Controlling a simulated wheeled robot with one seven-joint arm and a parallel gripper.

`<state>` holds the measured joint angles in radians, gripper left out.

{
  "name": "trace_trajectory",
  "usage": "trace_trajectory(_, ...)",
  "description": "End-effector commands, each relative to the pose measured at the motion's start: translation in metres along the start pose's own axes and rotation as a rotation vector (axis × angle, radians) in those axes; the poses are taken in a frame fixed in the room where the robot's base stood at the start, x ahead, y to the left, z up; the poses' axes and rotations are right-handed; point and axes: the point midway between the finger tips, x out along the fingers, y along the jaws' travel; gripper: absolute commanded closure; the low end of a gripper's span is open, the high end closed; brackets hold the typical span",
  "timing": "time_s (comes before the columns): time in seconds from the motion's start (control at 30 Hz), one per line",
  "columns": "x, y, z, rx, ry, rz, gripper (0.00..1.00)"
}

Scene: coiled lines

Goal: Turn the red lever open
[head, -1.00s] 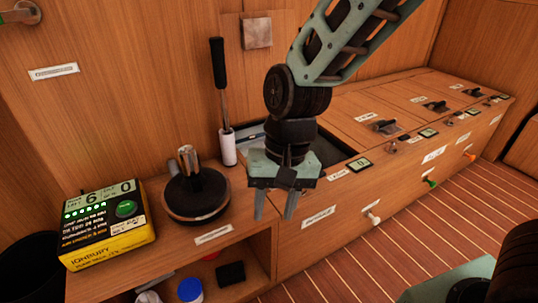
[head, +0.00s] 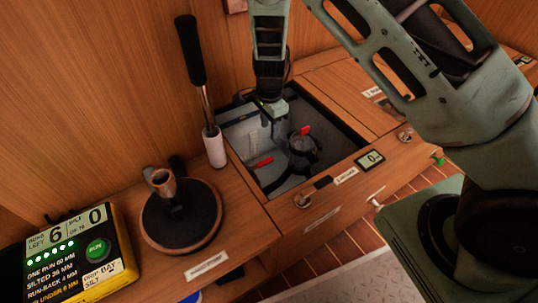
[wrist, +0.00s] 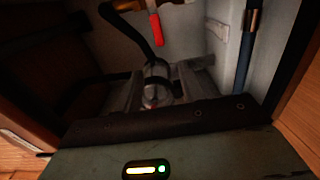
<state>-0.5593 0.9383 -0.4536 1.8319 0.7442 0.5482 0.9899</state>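Two small red parts show inside an open compartment (head: 237,128) in the counter. One red handle (head: 263,161) lies low at the left. Another red tip (head: 305,130) stands by a dark round fitting (head: 303,150) at the right. My gripper (head: 274,128) points down into the compartment, above and between the two red parts. It appears apart from both. Its fingertips are too dark to read.
A black-handled pump lever (head: 191,50) stands just left of the opening. A round black-topped fitting (head: 181,216) and a yellow box (head: 80,255) sit on the counter at the left. The compartment's wooden rims surround my gripper. A blue pipe (wrist: 245,50) runs down at the right in the wrist view.

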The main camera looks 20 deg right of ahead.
Motion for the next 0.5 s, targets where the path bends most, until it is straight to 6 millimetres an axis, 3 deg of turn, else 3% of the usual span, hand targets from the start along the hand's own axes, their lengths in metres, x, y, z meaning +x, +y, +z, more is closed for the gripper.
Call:
trace_trajectory(0.03,0.018,0.001,0.000,0.000,0.000,0.003,0.60)
trace_trajectory(0.5,0.112,0.001,0.000,-0.002,0.000,0.002,0.60)
